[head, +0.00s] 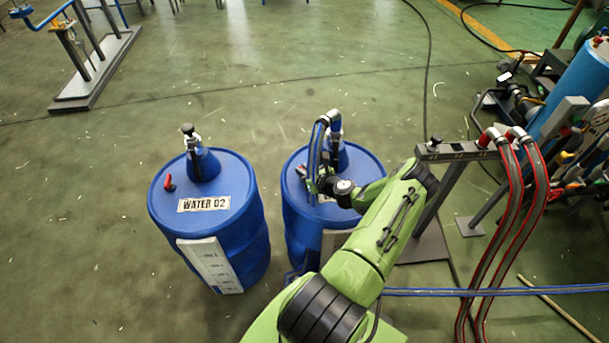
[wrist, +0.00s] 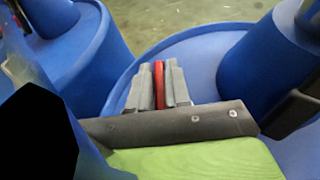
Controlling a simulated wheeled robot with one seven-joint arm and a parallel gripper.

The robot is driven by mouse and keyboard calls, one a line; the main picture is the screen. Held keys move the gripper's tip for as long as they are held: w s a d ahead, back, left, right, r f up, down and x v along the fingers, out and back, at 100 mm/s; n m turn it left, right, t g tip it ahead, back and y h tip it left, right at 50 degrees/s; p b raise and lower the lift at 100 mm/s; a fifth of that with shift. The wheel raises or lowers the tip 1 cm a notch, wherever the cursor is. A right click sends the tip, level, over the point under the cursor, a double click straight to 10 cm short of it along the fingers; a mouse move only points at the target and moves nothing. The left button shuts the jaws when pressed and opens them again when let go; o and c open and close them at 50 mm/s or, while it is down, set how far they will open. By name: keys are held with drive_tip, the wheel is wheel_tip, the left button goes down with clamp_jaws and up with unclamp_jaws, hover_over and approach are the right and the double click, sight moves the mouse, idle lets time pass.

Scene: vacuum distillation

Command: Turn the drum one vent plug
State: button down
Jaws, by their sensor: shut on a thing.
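Two blue drums stand side by side on the floor. The right drum (head: 292,214) is under my arm, and its top also shows in the wrist view (wrist: 205,50). My gripper (wrist: 159,75) is over that drum's top, shut on a red vent plug (wrist: 159,84) whose thin edge shows between the two grey fingers. In the head view my gripper (head: 303,172) is at the left side of the drum's top, and the plug there is hidden by it. The left drum (head: 240,225), labelled WATER 02, has its own red plug (head: 169,183) in plain view.
A blue cone-shaped fitting (wrist: 285,60) stands close to the right of my gripper, with a hose (head: 313,150) rising from it. A metal stand (head: 455,152) with red hoses (head: 512,215) is to the right. Open green floor lies behind and left of the drums.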

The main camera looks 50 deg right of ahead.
drive_tip(key=shift+n+t+y+b, duration=0.3)
drive_tip(key=shift+n+y+b, duration=1.6)
drive_tip(key=shift+n+y, duration=0.45)
drive_tip(key=shift+y, duration=0.25)
drive_tip(key=c, duration=1.2)
unclamp_jaws()
drive_tip(key=shift+o, duration=0.2)
drive_tip(key=p+v, duration=0.4)
drive_tip(key=v, duration=1.1)
drive_tip(key=shift+s+r, duration=0.2)
drive_tip(key=shift+s, duration=0.15)
